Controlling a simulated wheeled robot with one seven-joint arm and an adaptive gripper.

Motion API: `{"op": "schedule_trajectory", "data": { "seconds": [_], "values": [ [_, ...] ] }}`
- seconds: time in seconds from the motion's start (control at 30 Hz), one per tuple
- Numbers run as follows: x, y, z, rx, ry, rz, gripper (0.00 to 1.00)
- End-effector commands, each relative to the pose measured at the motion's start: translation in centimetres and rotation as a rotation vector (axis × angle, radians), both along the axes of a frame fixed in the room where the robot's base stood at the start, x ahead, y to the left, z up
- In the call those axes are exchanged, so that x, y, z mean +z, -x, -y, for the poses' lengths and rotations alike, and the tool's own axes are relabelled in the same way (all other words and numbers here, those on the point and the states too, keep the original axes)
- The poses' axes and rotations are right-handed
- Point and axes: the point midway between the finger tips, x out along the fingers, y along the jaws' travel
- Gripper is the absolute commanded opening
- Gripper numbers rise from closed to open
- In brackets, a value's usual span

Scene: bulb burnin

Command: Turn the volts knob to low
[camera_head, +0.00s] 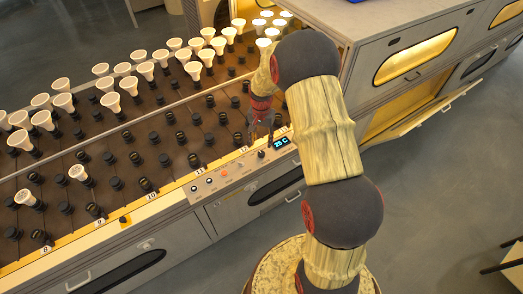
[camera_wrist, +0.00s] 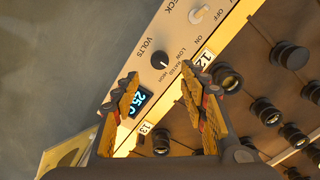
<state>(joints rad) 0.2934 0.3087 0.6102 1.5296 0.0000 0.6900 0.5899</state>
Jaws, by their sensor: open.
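The volts knob (camera_wrist: 160,60) is a small round black knob on the pale control panel, beside the printed words VOLTS, LOW, RATED and HIGH. I cannot tell which word its mark points at. My gripper (camera_wrist: 160,76) is open in the wrist view, its fingertips on either side of the knob's position in the picture, with nothing between the jaws. Contact with the knob does not show. In the head view the gripper (camera_head: 262,124) hangs over the panel's right end, just above the knob (camera_head: 262,154).
A lit display (camera_head: 282,142) sits right of the knob. Sockets, many holding white bulbs (camera_head: 146,70), cover the rack behind. Open floor (camera_head: 440,190) lies at the front right.

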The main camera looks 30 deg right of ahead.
Motion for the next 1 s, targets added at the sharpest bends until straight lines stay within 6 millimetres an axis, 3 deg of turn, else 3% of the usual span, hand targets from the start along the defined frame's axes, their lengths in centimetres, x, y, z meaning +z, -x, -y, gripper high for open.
{"op": "schedule_trajectory", "data": {
  "seconds": [0.27,0.6,1.0],
  "values": [
    [-2.5,0.1,0.1,-0.006,-0.002,-0.005,0.43],
    [-7.5,0.1,0.0,-0.005,-0.002,-0.005,0.43],
    [-8.1,0.0,0.1,-0.004,0.000,-0.003,0.41]
  ]
}}
